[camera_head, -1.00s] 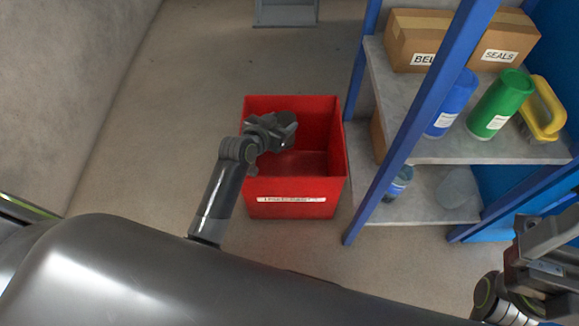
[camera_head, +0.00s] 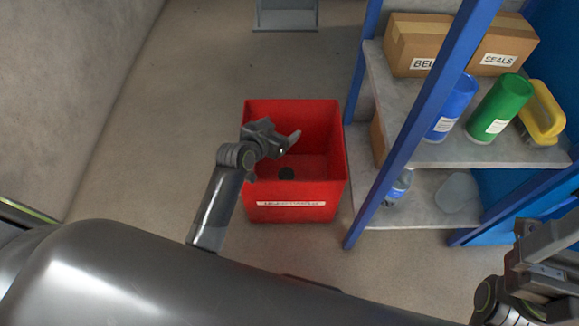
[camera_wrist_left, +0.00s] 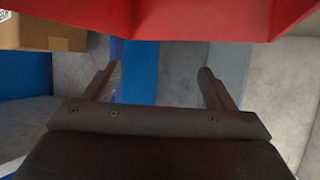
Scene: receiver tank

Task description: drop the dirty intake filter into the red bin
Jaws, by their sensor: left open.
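The red bin (camera_head: 295,210) stands on the floor, left of the shelf, with its open top facing up. A small dark round thing, which looks like the dirty intake filter (camera_head: 286,173), lies on the bin's floor. My left gripper (camera_head: 286,143) is over the bin's opening, above and apart from the dark thing. In the left wrist view its two fingers (camera_wrist_left: 157,80) are spread with nothing between them, and the red bin (camera_wrist_left: 150,18) fills the top edge. My right gripper (camera_head: 545,250) is at the lower right, partly cut off; its fingertips are unclear.
A blue-framed shelf (camera_head: 408,135) stands close to the bin's right side. It holds cardboard boxes (camera_head: 420,43), a blue bottle (camera_head: 452,107), a green canister (camera_head: 501,106) and a yellow-handled item (camera_head: 543,112). The floor left of the bin is clear.

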